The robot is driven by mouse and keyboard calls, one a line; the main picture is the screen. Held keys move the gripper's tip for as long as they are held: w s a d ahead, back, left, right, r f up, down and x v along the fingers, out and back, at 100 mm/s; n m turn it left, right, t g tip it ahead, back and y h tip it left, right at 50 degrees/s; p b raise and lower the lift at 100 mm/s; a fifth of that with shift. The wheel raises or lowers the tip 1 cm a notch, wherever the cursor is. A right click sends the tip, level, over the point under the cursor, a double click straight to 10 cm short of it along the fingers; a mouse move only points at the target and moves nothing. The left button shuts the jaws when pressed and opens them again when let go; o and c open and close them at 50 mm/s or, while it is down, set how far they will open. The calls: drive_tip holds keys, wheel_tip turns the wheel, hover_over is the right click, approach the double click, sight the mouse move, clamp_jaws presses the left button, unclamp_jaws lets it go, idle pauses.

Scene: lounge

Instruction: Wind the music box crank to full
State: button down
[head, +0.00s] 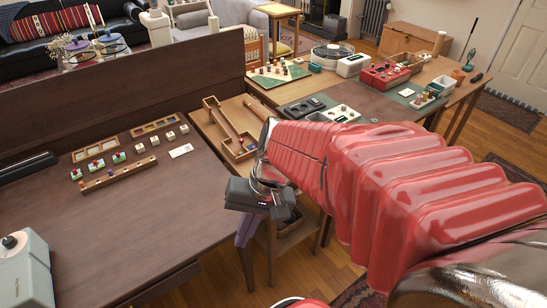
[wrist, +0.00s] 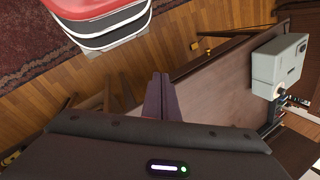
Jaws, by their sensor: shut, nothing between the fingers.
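I cannot identify a music box or its crank with certainty. A pale grey-green box (head: 27,272) with a black knob stands at the near left of the brown table, cut off by the head view's edge. A similar pale box (wrist: 278,62) shows at the right of the wrist view, with a dark part on its face. My gripper (head: 244,236) points down by the table's right edge, well to the right of that box. Its purple fingers (wrist: 158,84) are together and empty in the wrist view.
The brown table (head: 150,225) has wide bare room at its front. Small blocks (head: 98,167) and wooden trays (head: 152,125) lie farther back. A wooden track toy (head: 228,130) stands beyond my gripper. Farther tables hold a red box (head: 385,75) and other items.

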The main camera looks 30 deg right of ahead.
wheel_tip(320, 180, up, 10)
drive_tip(key=a+n+t+h, duration=0.1)
drive_tip(key=n+t+h, duration=0.3)
drive_tip(key=n, duration=0.2)
drive_tip(key=shift+s+f+t, duration=0.2)
drive_tip(key=shift+s+t, duration=0.1)
drive_tip(key=shift+s, duration=0.05)
drive_tip(key=shift+s, duration=0.15)
